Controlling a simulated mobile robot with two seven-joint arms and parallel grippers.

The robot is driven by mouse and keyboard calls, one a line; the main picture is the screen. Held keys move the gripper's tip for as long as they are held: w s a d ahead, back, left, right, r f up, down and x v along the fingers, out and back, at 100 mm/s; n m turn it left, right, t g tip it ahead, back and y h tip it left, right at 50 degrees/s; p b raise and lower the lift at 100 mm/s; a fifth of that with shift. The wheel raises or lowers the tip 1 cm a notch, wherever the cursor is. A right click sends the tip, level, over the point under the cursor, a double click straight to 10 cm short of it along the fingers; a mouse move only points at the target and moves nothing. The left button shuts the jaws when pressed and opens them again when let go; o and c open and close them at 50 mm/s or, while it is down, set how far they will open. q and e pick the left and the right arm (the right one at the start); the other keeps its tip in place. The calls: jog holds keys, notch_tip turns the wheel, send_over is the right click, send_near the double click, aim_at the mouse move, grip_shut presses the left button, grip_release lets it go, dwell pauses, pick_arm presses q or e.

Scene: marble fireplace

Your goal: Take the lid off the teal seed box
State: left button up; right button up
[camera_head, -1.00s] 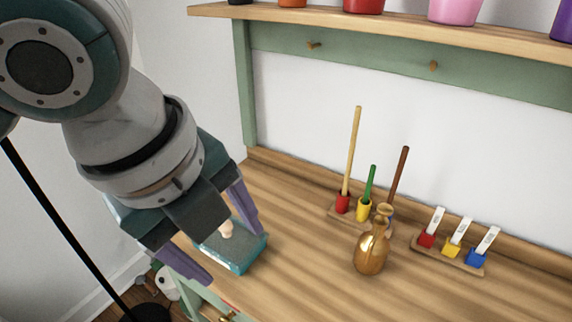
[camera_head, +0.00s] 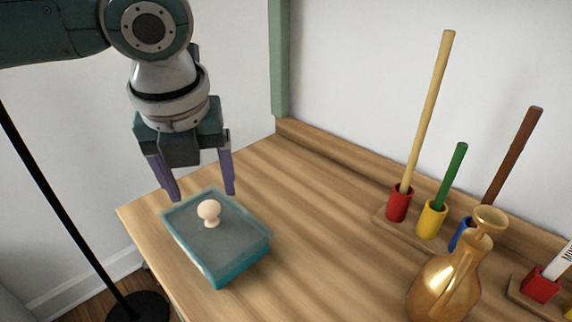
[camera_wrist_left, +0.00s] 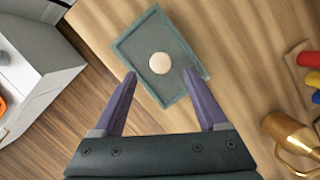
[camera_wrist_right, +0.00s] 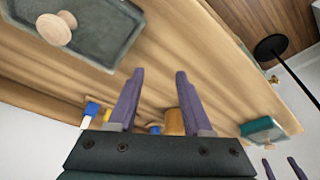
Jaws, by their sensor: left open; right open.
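The teal seed box (camera_head: 240,272) stands on the wooden worktop near its left end, also in the right wrist view (camera_wrist_right: 258,127). Its grey-green lid (camera_head: 190,228) is on it, with a pale round knob (camera_head: 209,211) on top. My left gripper (camera_head: 202,195) is open and points down, its fingers apart at the far side of the lid in the head view. In the left wrist view the knob (camera_wrist_left: 160,63) lies just ahead, between the lines of the open fingers (camera_wrist_left: 159,74). No finger visibly touches it. My right gripper (camera_wrist_right: 159,72) is open and empty, outside the head view.
A gold jug (camera_head: 443,285) stands to the right. Behind it are coloured cups holding upright sticks (camera_head: 430,220) and a red block with a label (camera_head: 541,284). The right wrist view shows another grey-topped piece with a wooden knob (camera_wrist_right: 56,28). The worktop's middle (camera_head: 320,240) is clear.

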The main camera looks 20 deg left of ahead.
aim_at(208, 207)
pick_arm(q)
jog(key=b+x, duration=0.1)
jog(key=x, duration=0.4)
grip_shut()
dwell(0.5)
